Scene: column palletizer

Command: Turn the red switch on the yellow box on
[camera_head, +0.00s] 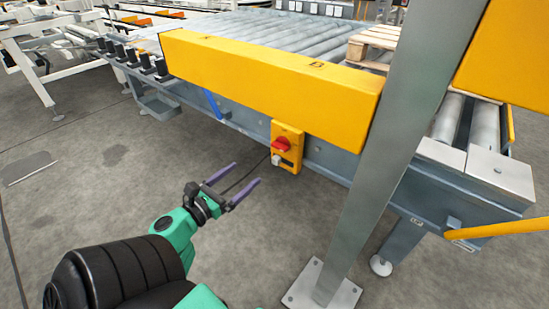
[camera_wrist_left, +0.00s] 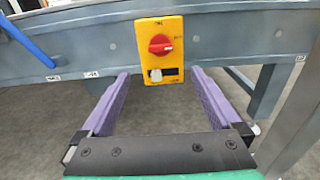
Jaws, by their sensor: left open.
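The yellow box (camera_head: 287,147) is mounted on the side of the grey conveyor frame, below the long yellow cover. Its red switch (camera_head: 281,144) is a round knob on the upper part of the box. In the left wrist view the red switch (camera_wrist_left: 160,44) shows with its grip lying roughly level, above a white part and a dark slot. My left gripper (camera_head: 247,173) is open and empty, apart from the box and to its left in the head view. In the wrist view its purple fingers (camera_wrist_left: 160,85) stand either side below the switch. My right gripper is not in view.
A grey upright post (camera_head: 385,150) stands right of the box, with its foot plate on the floor. The long yellow cover (camera_head: 270,75) juts out above the box. A blue bar (camera_wrist_left: 27,42) is at the left. Grey floor lies clear beneath.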

